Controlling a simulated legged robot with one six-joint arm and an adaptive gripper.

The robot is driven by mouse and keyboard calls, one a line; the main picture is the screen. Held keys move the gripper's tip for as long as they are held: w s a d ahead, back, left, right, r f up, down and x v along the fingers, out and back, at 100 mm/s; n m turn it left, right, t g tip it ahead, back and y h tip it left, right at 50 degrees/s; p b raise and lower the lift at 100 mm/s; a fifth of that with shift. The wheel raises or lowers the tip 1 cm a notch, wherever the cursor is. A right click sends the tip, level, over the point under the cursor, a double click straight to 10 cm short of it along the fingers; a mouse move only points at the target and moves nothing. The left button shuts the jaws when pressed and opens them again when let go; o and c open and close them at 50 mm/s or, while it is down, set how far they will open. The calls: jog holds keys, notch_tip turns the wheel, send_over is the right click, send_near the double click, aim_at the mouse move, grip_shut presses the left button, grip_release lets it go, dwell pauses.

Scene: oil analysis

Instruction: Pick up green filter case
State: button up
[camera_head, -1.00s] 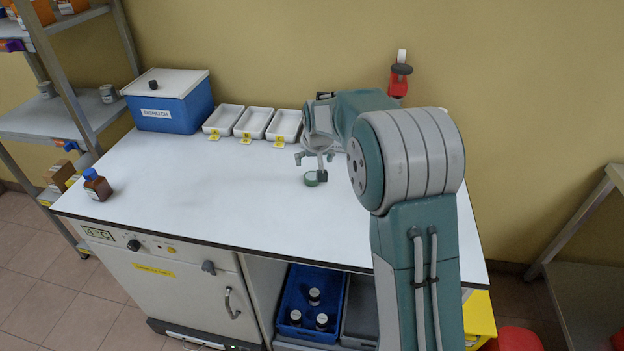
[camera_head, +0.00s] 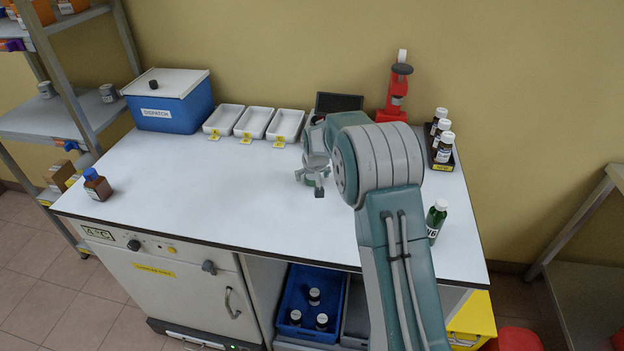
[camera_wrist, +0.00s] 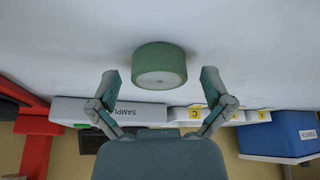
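The green filter case (camera_wrist: 160,66) is a short round green case with a paler end face. It rests on the white bench top. In the wrist view it lies centred just ahead of my gripper (camera_wrist: 160,84), whose two fingers are spread wide either side of its line. Nothing is between the fingertips. In the head view my gripper (camera_head: 309,184) is low over the bench, and the case is mostly hidden by the fingers.
White trays (camera_head: 285,125) and the blue dispatch box (camera_head: 177,108) stand along the back. A red device (camera_head: 393,112) and a rack of bottles (camera_head: 441,161) are at the back right. A green bottle (camera_head: 437,218) stands near the right edge and a brown bottle (camera_head: 97,187) at the left.

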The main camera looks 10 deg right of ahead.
aim_at(312, 176)
jog(key=c, duration=0.8)
jog(key=shift+r, duration=0.1)
jog(key=shift+r, duration=0.3)
notch_tip(312, 176, up, 2)
jog(key=shift+r, duration=0.15)
jog(key=s+d+r, duration=0.1)
jog(key=s+r, duration=0.2)
jog(key=s, duration=0.1)
jog(key=s+d+r, duration=0.2)
jog(key=s+r, duration=0.1)
jog(key=s, duration=0.1)
jog(key=s+d+r, duration=0.2)
jog(key=s+r, duration=0.2)
jog(key=s, duration=0.1)
jog(key=shift+d, duration=0.2)
